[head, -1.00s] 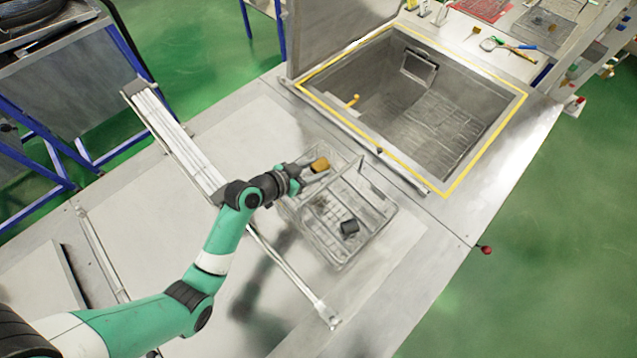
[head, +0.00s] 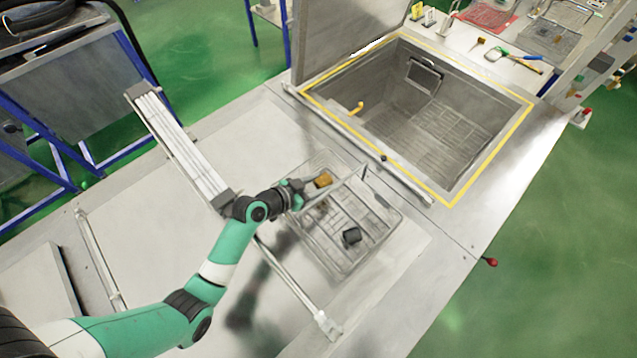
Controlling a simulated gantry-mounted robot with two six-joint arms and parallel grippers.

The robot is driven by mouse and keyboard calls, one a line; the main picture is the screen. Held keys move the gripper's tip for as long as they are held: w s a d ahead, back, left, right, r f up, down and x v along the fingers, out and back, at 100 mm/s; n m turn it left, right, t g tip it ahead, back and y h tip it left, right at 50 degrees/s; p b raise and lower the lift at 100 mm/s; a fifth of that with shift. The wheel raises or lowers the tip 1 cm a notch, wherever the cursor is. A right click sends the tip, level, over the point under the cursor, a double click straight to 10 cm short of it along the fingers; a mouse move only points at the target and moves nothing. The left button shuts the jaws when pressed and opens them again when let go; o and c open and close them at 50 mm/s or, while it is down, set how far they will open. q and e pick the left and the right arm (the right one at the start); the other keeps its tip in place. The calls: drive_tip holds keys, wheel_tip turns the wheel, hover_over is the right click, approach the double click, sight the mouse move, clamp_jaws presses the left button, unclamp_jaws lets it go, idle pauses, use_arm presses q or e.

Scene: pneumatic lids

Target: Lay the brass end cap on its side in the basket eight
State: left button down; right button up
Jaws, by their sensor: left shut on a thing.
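The brass end cap (head: 323,180) is a small golden-brown piece at the tip of my left gripper (head: 313,184), which is shut on it. The gripper and cap are over the upper left part of the wire basket (head: 389,232), near its far rim. Whether the cap touches the basket floor I cannot tell. The basket stands on the steel bench and has a raised wire divider. A dark grey part (head: 351,236) lies in its lower right part. Another small brownish piece (head: 321,206) shows in the basket below the gripper. My right gripper is out of view.
A deep sink with a yellow rim (head: 487,165) lies behind the basket to the right. A slotted metal rail (head: 180,146) runs along the left, and a thin bar (head: 290,285) lies beside the basket's near left side. Tools (head: 515,57) lie beyond the sink.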

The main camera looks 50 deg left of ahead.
use_arm(q)
drive_tip(key=shift+c, duration=1.6)
unclamp_jaws()
drive_tip(key=shift+r+p, duration=0.3)
drive_tip(key=shift+p, duration=0.1)
drive_tip(key=shift+r+p, duration=0.65)
drive_tip(key=v, duration=0.6)
drive_tip(key=shift+s+a+f, duration=0.1)
drive_tip(key=shift+s+f, duration=0.05)
drive_tip(key=shift+f, duration=0.15)
drive_tip(key=p, duration=0.5)
approach(317, 182)
drive_tip(key=s, duration=0.1)
drive_tip(key=shift+s+r+b, duration=0.25)
drive_tip(key=shift+r+b, duration=0.05)
drive_tip(key=shift+r, duration=0.1)
